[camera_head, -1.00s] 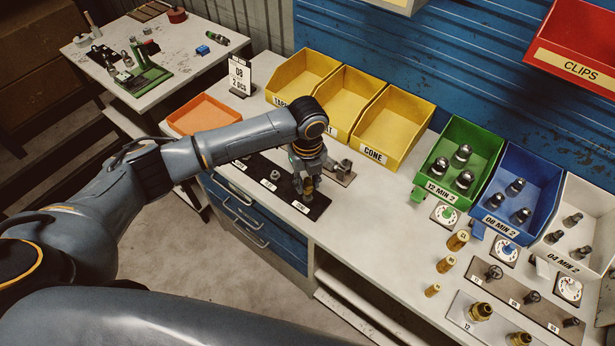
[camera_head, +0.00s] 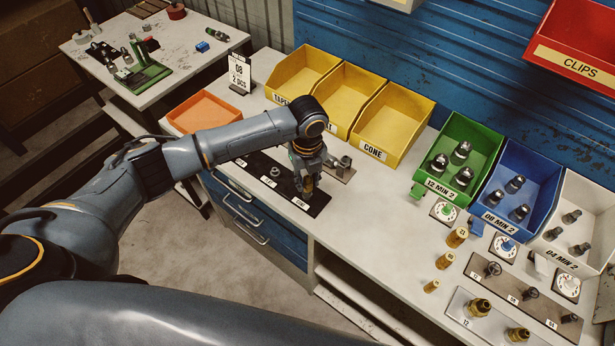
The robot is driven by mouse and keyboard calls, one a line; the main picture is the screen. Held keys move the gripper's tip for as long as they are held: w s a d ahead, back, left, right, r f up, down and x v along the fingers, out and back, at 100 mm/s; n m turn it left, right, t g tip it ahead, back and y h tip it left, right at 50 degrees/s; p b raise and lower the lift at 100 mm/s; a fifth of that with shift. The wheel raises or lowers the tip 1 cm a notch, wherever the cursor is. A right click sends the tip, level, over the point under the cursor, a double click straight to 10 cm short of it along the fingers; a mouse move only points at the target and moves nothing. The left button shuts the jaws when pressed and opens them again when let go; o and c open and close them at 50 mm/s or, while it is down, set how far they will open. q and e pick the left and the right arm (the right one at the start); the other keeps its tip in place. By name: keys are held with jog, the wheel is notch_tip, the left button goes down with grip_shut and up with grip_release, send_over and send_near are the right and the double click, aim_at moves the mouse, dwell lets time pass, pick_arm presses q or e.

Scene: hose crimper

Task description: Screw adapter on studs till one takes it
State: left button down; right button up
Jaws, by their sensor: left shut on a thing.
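A black plate (camera_head: 250,163) with studs and small white labels lies on the bench. A short grey stud (camera_head: 274,172) stands bare at its middle label. My left gripper (camera_head: 304,184) points down over the plate's right end, just behind the right-hand label (camera_head: 300,204). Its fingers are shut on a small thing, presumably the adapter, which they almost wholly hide. The stud there is hidden too, so I cannot tell whether the held part touches it. The plate's left end is partly behind my left arm. My right gripper is not in view.
A small metal fixture (camera_head: 341,168) stands close right of the gripper. Yellow bins (camera_head: 395,118) line the back, with an orange tray (camera_head: 204,112) at left. Green (camera_head: 484,130), blue (camera_head: 540,170) and white bins (camera_head: 596,197) hold fittings. Brass parts (camera_head: 457,237) stand on the right.

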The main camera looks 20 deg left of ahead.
pick_arm(q)
jog(key=shift+p, duration=0.55)
dwell(1.0)
jog(key=shift+f+b, duration=0.4)
jog(key=shift+f, duration=0.35)
jog(key=m, duration=0.3)
jog(key=shift+m, duration=0.3)
jog(key=m, duration=0.3)
jog(key=shift+m, duration=0.3)
jog(key=m, duration=0.3)
jog(key=shift+m, duration=0.3)
jog(key=m, duration=0.4)
jog(key=c, duration=1.2)
grip_release()
